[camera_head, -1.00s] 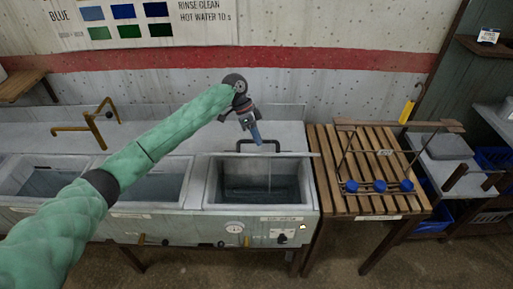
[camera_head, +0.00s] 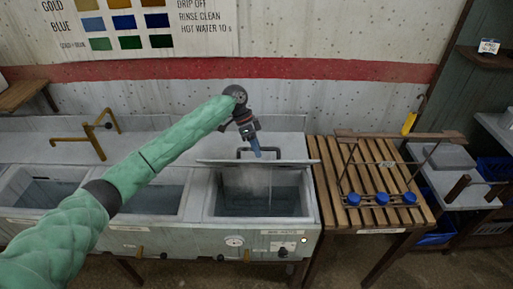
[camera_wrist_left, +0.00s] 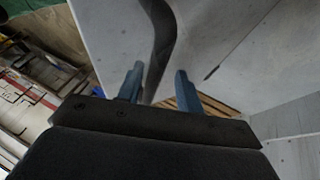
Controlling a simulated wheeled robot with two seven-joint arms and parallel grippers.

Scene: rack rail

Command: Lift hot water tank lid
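The hot water tank (camera_head: 262,240) is the right-hand basin of the bench, with its mouth showing and pale steam in it. Its grey lid (camera_head: 215,162) is raised at the back of the mouth, seen nearly edge-on. A dark lid handle (camera_head: 244,154) stands on it. My left gripper (camera_head: 257,153) is at this handle. In the left wrist view the blue fingers (camera_wrist_left: 160,88) are apart, and the dark curved handle (camera_wrist_left: 160,40) runs down between them, nearer the left finger. I see no firm grip; contact is unclear. My right gripper is not in view.
Two open basins (camera_head: 150,200) lie left of the tank, with a brass tap (camera_head: 90,138) behind. A slatted wooden table (camera_head: 345,217) on the right holds a rack with blue knobs (camera_head: 382,199). A yellow-handled tool (camera_head: 409,123) hangs on the wall.

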